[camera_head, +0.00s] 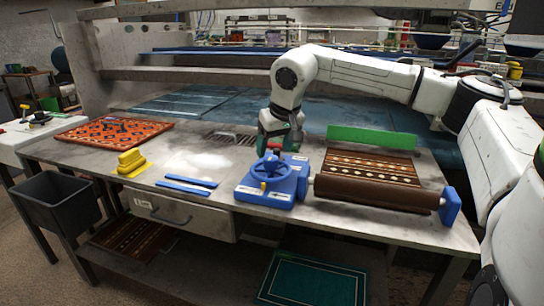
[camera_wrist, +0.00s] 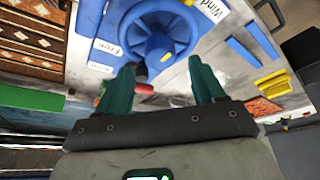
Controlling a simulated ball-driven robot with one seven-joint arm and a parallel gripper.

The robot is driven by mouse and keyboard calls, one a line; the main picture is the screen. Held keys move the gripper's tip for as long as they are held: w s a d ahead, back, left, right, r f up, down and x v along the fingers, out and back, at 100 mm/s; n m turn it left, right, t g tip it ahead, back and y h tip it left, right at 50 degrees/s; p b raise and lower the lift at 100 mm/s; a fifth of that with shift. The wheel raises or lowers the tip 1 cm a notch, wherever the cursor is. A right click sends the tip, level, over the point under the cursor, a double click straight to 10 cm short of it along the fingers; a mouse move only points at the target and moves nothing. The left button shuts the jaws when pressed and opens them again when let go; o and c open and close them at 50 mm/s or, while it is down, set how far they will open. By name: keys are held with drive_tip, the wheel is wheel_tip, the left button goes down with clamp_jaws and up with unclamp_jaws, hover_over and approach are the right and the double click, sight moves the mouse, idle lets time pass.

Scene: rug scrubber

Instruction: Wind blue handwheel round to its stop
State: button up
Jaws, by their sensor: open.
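The blue handwheel (camera_head: 270,169) sits on top of a blue housing (camera_head: 266,197) near the front edge of the grey table. It has spokes, and a small yellow mark shows on it. In the wrist view the handwheel (camera_wrist: 158,35) lies just beyond my fingertips, with labels on the housing around it, one reading "wind". My gripper (camera_head: 277,147) is just behind the wheel in the head view. I cannot tell whether a fingertip touches the rim.
A brown patterned rug (camera_head: 375,168) runs onto a roller right of the housing, before a green board (camera_head: 372,137). Blue strips (camera_head: 187,186), a yellow block (camera_head: 131,162) and an orange rug (camera_head: 115,131) lie left. A red-handled item (camera_wrist: 140,86) is close by my fingers.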

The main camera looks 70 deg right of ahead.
sight(271, 157)
drive_tip(key=shift+x, duration=1.85)
drive_tip(key=shift+c, duration=0.3)
drive_tip(key=c, duration=1)
